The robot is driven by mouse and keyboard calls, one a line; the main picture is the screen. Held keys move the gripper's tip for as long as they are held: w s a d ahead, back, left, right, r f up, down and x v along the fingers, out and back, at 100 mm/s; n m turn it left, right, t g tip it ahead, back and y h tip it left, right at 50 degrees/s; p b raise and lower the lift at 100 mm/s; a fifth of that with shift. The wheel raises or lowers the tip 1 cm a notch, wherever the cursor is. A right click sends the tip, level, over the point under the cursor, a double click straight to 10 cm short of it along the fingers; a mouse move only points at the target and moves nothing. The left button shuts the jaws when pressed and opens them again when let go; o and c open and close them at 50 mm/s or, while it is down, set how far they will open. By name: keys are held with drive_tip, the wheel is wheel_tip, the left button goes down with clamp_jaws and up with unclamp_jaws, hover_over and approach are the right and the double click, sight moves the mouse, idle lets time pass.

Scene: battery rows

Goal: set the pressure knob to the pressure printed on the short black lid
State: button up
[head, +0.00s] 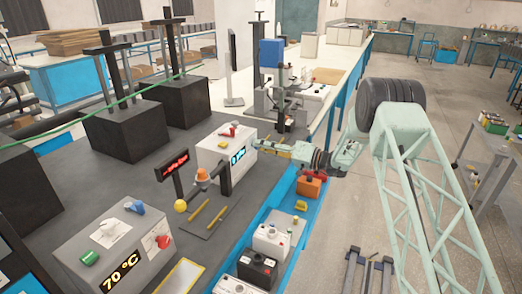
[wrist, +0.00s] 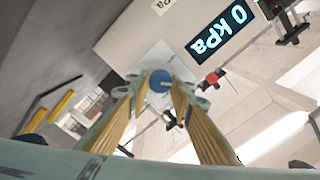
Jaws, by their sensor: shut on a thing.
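A pale box (head: 212,150) stands at the dark table's right side with a lit display (head: 238,156) on its front. In the wrist view the display (wrist: 219,29) reads "0 kPa". A round blue knob (wrist: 160,80) sits between my yellow-padded fingertips there, on the same box. My gripper (head: 262,147) reaches in from the right at the box's front and is shut on this knob; its fingers hide the knob in the head view. A black-lidded block (head: 258,268) stands in the near row; I cannot read any print on it.
A grey box (head: 112,255) showing "70 °C" has green, blue and red knobs. White blocks (head: 273,240) and an orange block (head: 309,186) stand along the blue edge. A red-lit sign (head: 175,163) and an orange-topped post stand left of the pale box.

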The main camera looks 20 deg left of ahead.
drive_tip(key=m+p, duration=0.1)
drive_tip(key=m, duration=0.7)
drive_tip(key=m+p, duration=0.1)
drive_tip(key=m, duration=0.8)
drive_tip(key=m+p, duration=0.1)
drive_tip(key=m, duration=0.7)
drive_tip(key=shift+s+f+m, duration=0.15)
drive_tip(key=shift+f+m, duration=0.15)
drive_tip(key=shift+m, duration=0.1)
idle(0.4)
drive_tip(key=o, duration=0.8)
drive_tip(key=shift+o, duration=0.2)
drive_tip(key=shift+d, duration=0.1)
drive_tip(key=s+d, duration=0.1)
drive_tip(key=d, duration=1)
drive_tip(key=shift+d, duration=0.35)
